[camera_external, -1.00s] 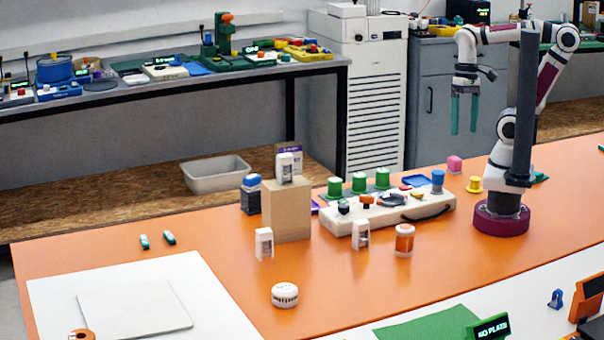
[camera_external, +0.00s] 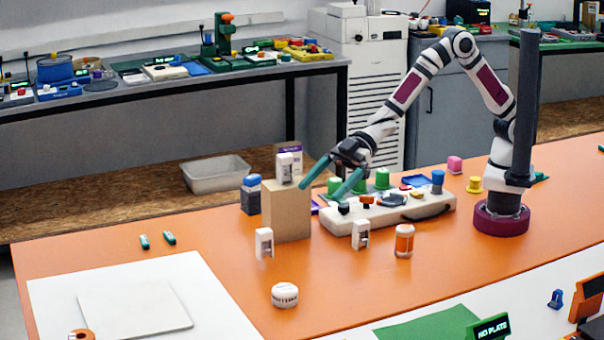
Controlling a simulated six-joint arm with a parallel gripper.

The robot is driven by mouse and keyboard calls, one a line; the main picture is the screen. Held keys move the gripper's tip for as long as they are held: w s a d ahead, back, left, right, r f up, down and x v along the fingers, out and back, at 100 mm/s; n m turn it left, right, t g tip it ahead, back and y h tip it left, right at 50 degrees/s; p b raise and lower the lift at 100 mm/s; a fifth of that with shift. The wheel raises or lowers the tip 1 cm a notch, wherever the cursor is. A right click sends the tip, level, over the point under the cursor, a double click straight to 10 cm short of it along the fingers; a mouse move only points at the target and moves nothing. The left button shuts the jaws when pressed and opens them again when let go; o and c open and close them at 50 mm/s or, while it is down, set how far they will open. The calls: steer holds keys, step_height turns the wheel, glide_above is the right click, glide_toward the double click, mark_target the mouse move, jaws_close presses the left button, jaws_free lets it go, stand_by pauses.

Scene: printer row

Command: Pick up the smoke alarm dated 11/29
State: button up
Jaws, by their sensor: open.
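Three similar small white upright units may be the smoke alarms. One white unit (camera_external: 285,168) stands on top of a tan box, another white unit (camera_external: 264,243) is on the orange table at the box's left front, and a third white unit (camera_external: 361,235) is in front of the white panel. A low round white item (camera_external: 285,295) lies nearer the front; I cannot tell whether it is an alarm. No date is readable. My gripper (camera_external: 321,191) is open and empty, its teal fingers pointing down-left, just right of the box top in the picture.
The tan box (camera_external: 287,212) has a blue-capped container (camera_external: 251,194) at its left. The white panel (camera_external: 430,208) with green knobs lies beneath the arm. An orange jar (camera_external: 404,241) stands before it. The table's front middle is mostly clear.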

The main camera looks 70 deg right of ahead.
glide_toward(290, 285)
steer(key=x, duration=1)
steer(key=shift+c, duration=0.3)
